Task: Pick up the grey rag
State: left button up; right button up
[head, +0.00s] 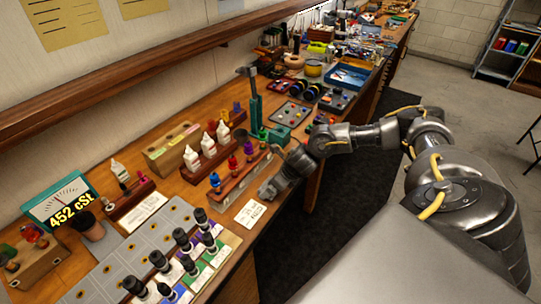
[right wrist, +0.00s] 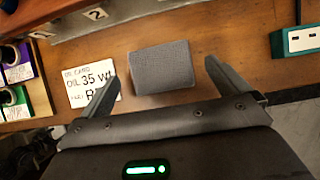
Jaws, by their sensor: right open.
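The grey rag (right wrist: 162,58) shows in the right wrist view as a folded, roughly rectangular cloth lying on the wooden bench. My right gripper (right wrist: 160,75) is open, with one finger on each side of the rag in this view. The fingers look apart from the rag, and nothing is held. In the head view my right gripper (head: 270,187) is low over the front edge of the bench. I cannot make out the rag in the head view, where the gripper seems to cover it. My left gripper is not in view.
A white oil card (right wrist: 92,88) lies left of the rag, close to one finger. A teal block (right wrist: 296,40) is at the right. In the head view, a wooden rack of bottles (head: 240,172) stands behind the gripper, and dark-capped bottles (head: 183,240) stand nearer.

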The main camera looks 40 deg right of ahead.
jog(key=shift+x, duration=0.95)
jog(key=shift+d, duration=0.1)
jog(key=c, duration=1.1)
jog(key=shift+r, duration=0.1)
notch_tip(320, 180, up, 10)
jog(key=shift+f+b, duration=0.1)
jog(key=shift+b, duration=0.9)
